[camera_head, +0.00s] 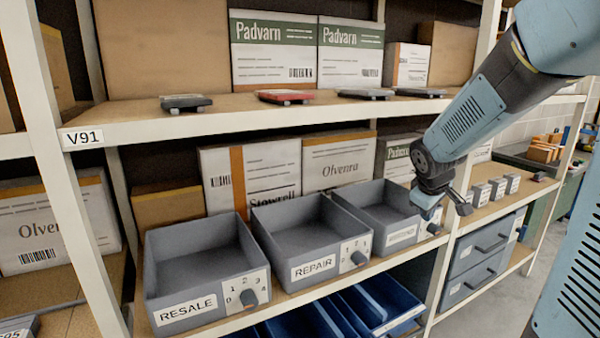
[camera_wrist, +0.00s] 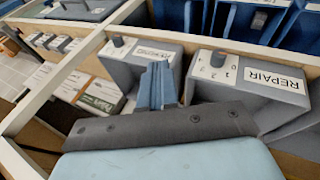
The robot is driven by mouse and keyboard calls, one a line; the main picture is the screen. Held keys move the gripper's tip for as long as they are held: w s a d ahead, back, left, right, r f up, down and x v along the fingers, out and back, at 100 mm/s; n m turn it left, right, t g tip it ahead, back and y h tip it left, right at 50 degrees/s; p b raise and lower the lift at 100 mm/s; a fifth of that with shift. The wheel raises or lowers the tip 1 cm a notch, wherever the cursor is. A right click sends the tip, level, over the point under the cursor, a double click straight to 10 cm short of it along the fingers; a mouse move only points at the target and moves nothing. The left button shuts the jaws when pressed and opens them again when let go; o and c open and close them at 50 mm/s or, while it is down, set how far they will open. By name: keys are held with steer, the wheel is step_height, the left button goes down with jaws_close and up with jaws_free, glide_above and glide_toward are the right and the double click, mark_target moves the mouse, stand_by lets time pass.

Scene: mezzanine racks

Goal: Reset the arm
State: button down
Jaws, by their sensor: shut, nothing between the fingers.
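My arm (camera_head: 470,112) reaches down from the upper right in the head view. My gripper (camera_head: 432,207) hangs in front of the right side of the third grey bin (camera_head: 375,207), close to its label and knob. In the wrist view my gripper (camera_wrist: 157,85) shows its blue fingers together, with nothing between them. Part of the third bin's right side is hidden behind my gripper.
Grey bins marked RESALE (camera_head: 205,268) and REPAIR (camera_head: 312,240) stand on the shelf, empty. Flat devices, such as a red one (camera_head: 285,97), lie above. Small grey blocks (camera_head: 498,187) stand to the right. Rack posts (camera_head: 452,225) and shelf edges are close to my arm.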

steer(key=s+a+r+m+y, duration=0.1)
steer(key=s+a+r+m, duration=0.1)
steer(key=s, duration=0.5)
steer(key=s+a+r+m+y, duration=0.1)
steer(key=s+a+r+m, duration=0.1)
steer(key=s, duration=0.6)
steer(key=s+a+r+m+y, duration=0.1)
steer(key=s+a+r+m, duration=0.1)
steer(key=s+a+r, duration=0.2)
steer(key=s, duration=0.3)
steer(key=shift+s+r+m, duration=0.35)
steer(key=shift+s+m, duration=0.05)
